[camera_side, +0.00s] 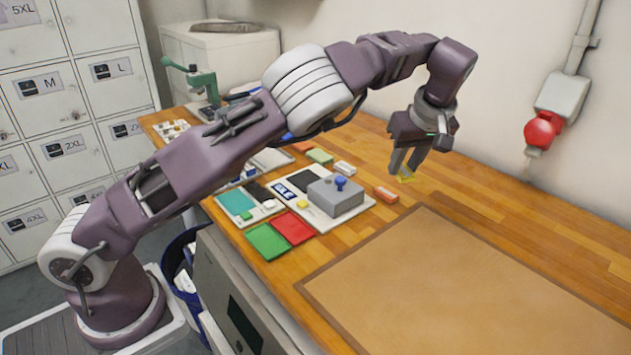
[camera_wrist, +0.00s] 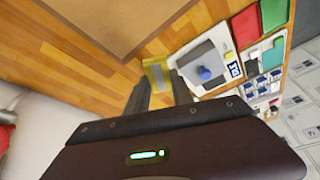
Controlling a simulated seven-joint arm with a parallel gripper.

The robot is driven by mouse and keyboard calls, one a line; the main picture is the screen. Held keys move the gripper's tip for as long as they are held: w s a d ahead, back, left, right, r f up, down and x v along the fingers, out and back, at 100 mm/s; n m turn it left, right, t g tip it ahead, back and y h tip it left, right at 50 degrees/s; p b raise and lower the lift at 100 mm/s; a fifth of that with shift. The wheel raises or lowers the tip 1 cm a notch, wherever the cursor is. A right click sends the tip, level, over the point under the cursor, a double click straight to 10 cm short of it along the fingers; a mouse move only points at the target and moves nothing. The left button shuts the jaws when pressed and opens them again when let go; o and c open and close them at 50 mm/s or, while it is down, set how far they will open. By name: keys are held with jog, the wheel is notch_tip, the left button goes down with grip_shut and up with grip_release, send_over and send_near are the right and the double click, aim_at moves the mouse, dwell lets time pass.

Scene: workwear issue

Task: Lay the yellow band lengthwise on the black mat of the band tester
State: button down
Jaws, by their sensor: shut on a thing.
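My gripper (camera_side: 404,171) is low over the wooden table, right of the testing gear, with its fingers shut on the yellow band (camera_side: 406,178). In the wrist view the band (camera_wrist: 156,74) shows between and beyond the fingertips (camera_wrist: 160,85). I cannot tell whether it touches the table. What looks like the band tester is a white base (camera_side: 352,213) with a grey block (camera_side: 333,197) and blue knob (camera_side: 340,183). A black mat (camera_side: 309,179) lies on that base behind the block. In the wrist view the grey block (camera_wrist: 201,63) is right of the band.
A large brown mat (camera_side: 470,285) covers the front right, bare.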

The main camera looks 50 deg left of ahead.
jog(key=r, duration=0.2)
jog(key=shift+a+r, duration=0.3)
jog(key=shift+r, duration=0.05)
jog(key=a+n, duration=0.2)
jog(key=a, duration=0.9)
jog(key=n+g, duration=0.2)
jog(key=n, duration=0.1)
send_over(305, 179)
jog(key=d, duration=0.2)
jog(key=f, duration=1.5)
jog(key=shift+a+f, duration=0.15)
jog(key=shift+a, duration=0.25)
jog(key=shift+f, duration=0.15)
jog(key=c, duration=1.1)
grip_release()
